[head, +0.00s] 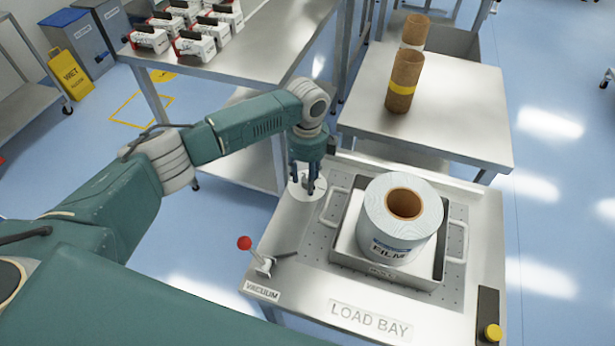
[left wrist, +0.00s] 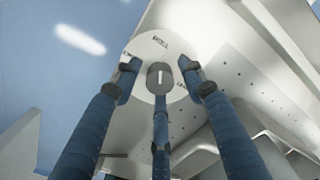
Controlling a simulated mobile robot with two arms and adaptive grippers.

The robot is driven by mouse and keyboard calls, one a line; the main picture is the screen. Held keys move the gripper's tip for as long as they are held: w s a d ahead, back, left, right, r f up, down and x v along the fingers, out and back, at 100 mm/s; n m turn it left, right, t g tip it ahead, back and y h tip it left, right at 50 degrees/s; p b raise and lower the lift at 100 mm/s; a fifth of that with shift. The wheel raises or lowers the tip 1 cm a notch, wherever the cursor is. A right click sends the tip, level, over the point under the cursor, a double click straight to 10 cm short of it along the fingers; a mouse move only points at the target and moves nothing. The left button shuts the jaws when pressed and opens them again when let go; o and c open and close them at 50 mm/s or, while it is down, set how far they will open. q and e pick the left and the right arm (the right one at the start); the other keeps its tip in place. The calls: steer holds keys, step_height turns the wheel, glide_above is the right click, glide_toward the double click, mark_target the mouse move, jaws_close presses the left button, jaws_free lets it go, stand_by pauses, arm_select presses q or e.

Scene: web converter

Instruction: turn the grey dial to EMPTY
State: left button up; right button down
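The grey dial (left wrist: 160,76) sits in the middle of a round white plate (left wrist: 178,106) with small dark lettering too blurred to read surely. A white mark on the dial's face stands nearly upright in the left wrist view. In the head view the white plate (head: 294,193) lies at the back left corner of the load bay table. My left gripper (head: 306,186) points down over it. Its three blue fingers stand around the dial in the left wrist view, with gaps at the two side fingers; whether the lower finger touches is unclear. My right gripper is out of view.
A film roll (head: 380,232) stands in a metal tray (head: 338,262) right of the dial. A red-knobbed vacuum lever (head: 262,263) is at the table's front left. A yellow button (head: 492,333) is at the front right. Cardboard cores (head: 404,88) stand on the table behind.

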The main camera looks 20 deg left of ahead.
arm_select(q)
steer(key=c, duration=0.8)
jaws_close()
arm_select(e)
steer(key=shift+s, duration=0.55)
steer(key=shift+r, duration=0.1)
arm_select(q)
steer(key=shift+r+n+p, duration=0.2)
steer(key=shift+n+p, duration=0.8)
steer(key=shift+p, duration=0.05)
steer(key=n+p, duration=0.2)
steer(key=n, duration=0.1)
steer(key=shift+d+p, duration=0.1)
steer(key=shift+p, duration=0.3)
steer(key=n+p, duration=0.2)
steer(key=n, duration=0.1)
steer(key=shift+n, duration=0.4)
steer(key=shift+f+n+p, duration=0.1)
steer(key=shift+n+p, duration=0.75)
steer(key=shift+n, duration=0.65)
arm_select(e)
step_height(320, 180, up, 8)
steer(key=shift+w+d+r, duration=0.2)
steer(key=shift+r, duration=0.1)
